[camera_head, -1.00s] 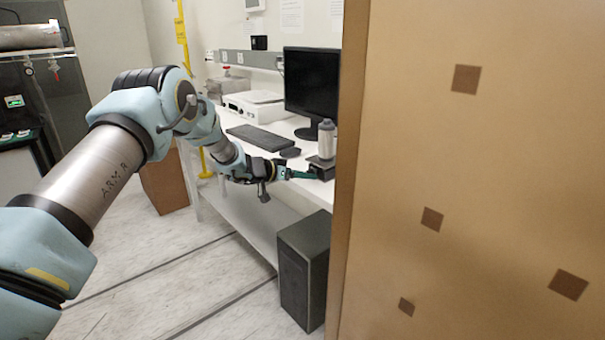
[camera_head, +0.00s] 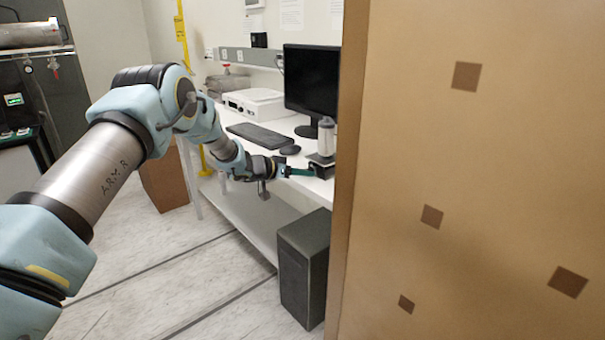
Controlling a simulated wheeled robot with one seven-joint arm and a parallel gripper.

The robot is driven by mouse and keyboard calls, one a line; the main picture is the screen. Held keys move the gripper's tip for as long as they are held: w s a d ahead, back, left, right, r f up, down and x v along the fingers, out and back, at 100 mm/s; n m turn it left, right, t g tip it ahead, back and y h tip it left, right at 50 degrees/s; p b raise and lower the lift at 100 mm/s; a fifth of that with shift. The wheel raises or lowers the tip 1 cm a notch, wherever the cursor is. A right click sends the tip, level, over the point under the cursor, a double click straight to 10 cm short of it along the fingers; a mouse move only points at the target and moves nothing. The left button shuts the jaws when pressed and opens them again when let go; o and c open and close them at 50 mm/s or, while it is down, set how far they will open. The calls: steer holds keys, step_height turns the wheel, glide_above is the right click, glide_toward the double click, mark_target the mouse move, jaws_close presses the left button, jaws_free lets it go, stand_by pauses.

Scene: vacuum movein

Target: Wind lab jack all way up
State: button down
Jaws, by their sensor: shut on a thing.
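The lab jack (camera_head: 321,169) is a small dark block on the white bench, close to the edge of the large brown panel. A pale cylinder with a grey top (camera_head: 326,138) stands upright on it. My gripper (camera_head: 311,172) reaches in from the left at bench height, with its green fingers pointing at the jack's left side. The fingers are shut at the jack's near left side, on what seems to be its knob. The knob itself is too small to make out.
A large brown panel (camera_head: 480,120) fills the right side and stands close to the jack. A monitor (camera_head: 311,80), keyboard (camera_head: 262,135), mouse (camera_head: 290,150) and white device (camera_head: 254,102) stand on the bench (camera_head: 228,150). A dark computer case (camera_head: 303,268) is on the floor below.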

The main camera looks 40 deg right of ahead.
steer(key=b, duration=0.1)
steer(key=m+b, duration=0.1)
steer(key=shift+s+f+t+b, duration=0.1)
steer(key=shift+f+t+b, duration=0.2)
steer(key=shift+b, duration=0.1)
steer(key=m+b, duration=0.1)
steer(key=b, duration=0.1)
steer(key=shift+t+b, duration=0.3)
steer(key=shift+t, duration=0.1)
steer(key=shift+r+m+t+b, duration=0.1)
steer(key=shift+m+t+b, duration=0.25)
steer(key=shift+b, duration=0.6)
steer(key=shift+r+m+b, duration=0.15)
steer(key=shift+m+b, duration=0.1)
steer(key=shift+b, duration=0.05)
steer(key=shift+r, duration=0.1)
steer(key=c, duration=0.5)
jaws_free()
